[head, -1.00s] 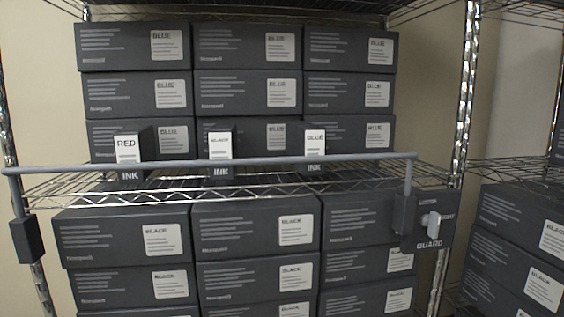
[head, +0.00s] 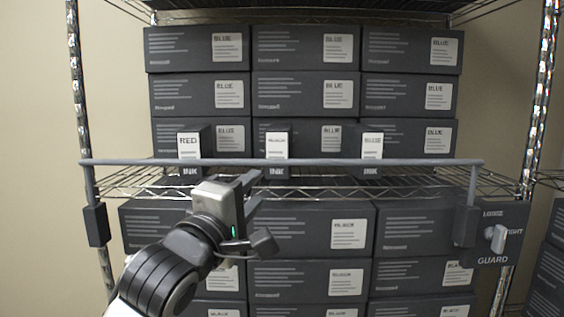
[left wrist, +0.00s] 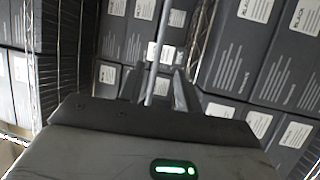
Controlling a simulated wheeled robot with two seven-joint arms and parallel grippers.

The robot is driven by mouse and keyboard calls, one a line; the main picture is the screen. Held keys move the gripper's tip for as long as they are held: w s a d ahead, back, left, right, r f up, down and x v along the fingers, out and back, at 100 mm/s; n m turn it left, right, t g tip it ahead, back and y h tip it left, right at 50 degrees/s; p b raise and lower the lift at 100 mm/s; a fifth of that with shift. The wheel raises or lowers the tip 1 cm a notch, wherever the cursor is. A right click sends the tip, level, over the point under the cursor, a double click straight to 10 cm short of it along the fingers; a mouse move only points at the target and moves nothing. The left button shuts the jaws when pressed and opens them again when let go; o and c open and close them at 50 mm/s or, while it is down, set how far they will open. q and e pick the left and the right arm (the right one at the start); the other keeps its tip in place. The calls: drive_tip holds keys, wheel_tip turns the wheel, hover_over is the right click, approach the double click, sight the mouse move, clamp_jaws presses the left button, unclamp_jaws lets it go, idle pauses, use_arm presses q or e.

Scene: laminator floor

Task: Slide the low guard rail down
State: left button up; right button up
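The guard rail (head: 330,162) is a grey horizontal bar across the front of the middle shelf. Its ends bend down into dark blocks at the left post (head: 95,224) and at the right. Beside the right block is a dark GUARD panel with a white knob (head: 496,238), lettered partly legibly, seemingly LOOSE and TIGHT. My left gripper (head: 262,207) is open and empty, below the bar and left of its middle. In the left wrist view the bar (left wrist: 157,55) runs ahead and lines up between the open fingers; contact cannot be told. My right gripper is not in view.
Stacked dark cartons (head: 410,228) fill the shelf below, close behind my gripper. Chrome posts (head: 538,100) flank the shelf.

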sight(281, 164)
use_arm(q)
drive_tip(key=p+x, duration=0.1)
drive_tip(key=x, duration=1.1)
drive_tip(key=shift+w+d+p, duration=0.1)
drive_tip(key=shift+w+p, duration=0.05)
drive_tip(key=shift+p, duration=0.2)
drive_tip(key=shift+w+d+r, duration=0.1)
drive_tip(key=shift+w, duration=0.25)
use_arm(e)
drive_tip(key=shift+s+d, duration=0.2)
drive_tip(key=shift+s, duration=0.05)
use_arm(q)
drive_tip(key=shift+c, duration=0.3)
